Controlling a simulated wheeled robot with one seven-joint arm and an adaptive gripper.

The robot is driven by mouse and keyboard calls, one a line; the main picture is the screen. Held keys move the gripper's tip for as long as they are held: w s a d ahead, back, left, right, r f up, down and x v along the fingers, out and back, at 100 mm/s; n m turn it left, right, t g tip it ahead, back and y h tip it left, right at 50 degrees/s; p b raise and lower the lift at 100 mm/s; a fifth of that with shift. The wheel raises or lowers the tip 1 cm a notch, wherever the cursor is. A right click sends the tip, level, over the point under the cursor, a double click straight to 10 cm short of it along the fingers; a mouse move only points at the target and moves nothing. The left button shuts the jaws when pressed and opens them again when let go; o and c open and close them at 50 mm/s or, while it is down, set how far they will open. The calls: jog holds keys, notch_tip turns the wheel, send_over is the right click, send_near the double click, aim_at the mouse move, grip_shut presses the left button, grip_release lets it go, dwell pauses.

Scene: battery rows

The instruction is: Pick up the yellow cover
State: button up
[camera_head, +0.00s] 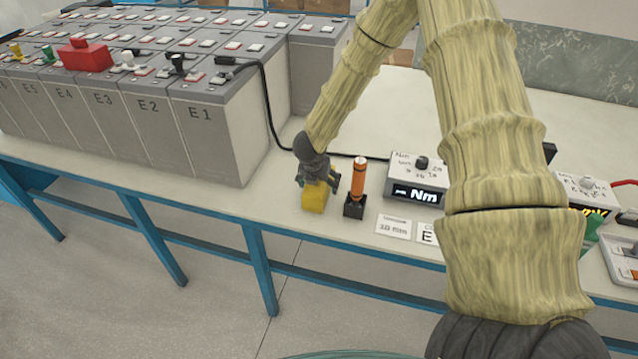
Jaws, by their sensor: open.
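The yellow cover (314,197) is a small block-shaped piece standing on the pale tabletop near its front edge. My gripper (318,184) is right above it, pointing down, with its dark fingers open at the cover's upper part. The gripper and wrist hide the top of the cover. I cannot tell whether the fingers touch it.
An orange-handled tool (357,180) stands upright in a black holder (354,206), close to the gripper's right. A torque display box (417,182) and label cards (393,227) are further right. Rows of grey batteries (213,135) fill the left. A black cable (268,100) hangs behind.

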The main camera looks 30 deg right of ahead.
jog(key=c, duration=1.1)
jog(key=shift+r+b, duration=0.9)
jog(key=shift+r, duration=4.2)
